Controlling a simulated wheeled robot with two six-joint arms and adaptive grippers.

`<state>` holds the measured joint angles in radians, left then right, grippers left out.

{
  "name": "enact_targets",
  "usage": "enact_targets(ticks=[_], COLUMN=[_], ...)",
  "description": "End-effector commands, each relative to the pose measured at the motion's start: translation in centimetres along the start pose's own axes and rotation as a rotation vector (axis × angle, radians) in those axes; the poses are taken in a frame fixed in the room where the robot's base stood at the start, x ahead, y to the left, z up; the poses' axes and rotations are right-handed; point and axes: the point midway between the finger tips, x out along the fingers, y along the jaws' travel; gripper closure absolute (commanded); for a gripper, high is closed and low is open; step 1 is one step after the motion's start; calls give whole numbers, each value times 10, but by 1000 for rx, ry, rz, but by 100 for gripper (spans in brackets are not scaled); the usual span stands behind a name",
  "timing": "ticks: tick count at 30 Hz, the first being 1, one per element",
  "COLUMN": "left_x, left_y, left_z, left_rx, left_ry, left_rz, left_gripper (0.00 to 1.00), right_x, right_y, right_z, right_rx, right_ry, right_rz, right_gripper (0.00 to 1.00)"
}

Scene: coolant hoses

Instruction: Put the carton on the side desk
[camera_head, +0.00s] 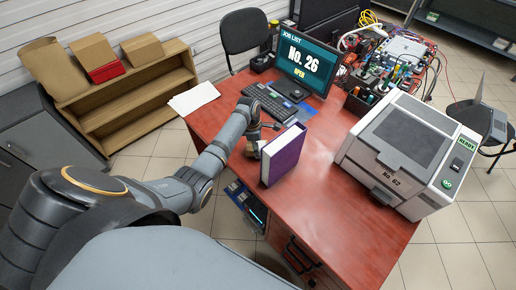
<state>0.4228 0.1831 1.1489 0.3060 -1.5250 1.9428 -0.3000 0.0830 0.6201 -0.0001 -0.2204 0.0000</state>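A purple box-like object with pale edges (283,156) stands upright on the red desk (318,215), near its front left edge. I cannot tell whether it is a carton or a binder. Two brown cartons, a taller one (92,52) and a lower one (143,48), sit on top of the wooden shelf at the back left. My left arm reaches in from the lower left. My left gripper (257,146) is just left of the purple object, at its far end; contact and finger opening are too small to make out. My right gripper is not in view.
A monitor (306,65) reading "No. 26 OPEN", a keyboard (268,101) and papers (194,98) occupy the desk's back. A grey-white machine (405,145) marked "No. 62" stands on the right. A red box (106,72) is on the wooden shelf (130,95). The desk's front middle is clear.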

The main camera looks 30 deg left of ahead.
Motion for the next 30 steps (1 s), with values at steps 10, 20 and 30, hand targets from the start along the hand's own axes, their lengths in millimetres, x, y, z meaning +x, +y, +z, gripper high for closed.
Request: enact_targets(ticks=[10, 20, 30], left_x=[10, 12, 2], left_y=[0, 0, 1], left_z=[-1, -2, -2], left_rx=[0, 0, 0], left_ry=[-1, 0, 0], left_rz=[3, 2, 4], left_gripper=[76, 22, 22], right_x=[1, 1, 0], right_y=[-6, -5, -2], right_z=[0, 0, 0], right_rx=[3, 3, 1], right_ry=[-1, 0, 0], right_rz=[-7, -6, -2], right_gripper=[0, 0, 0])
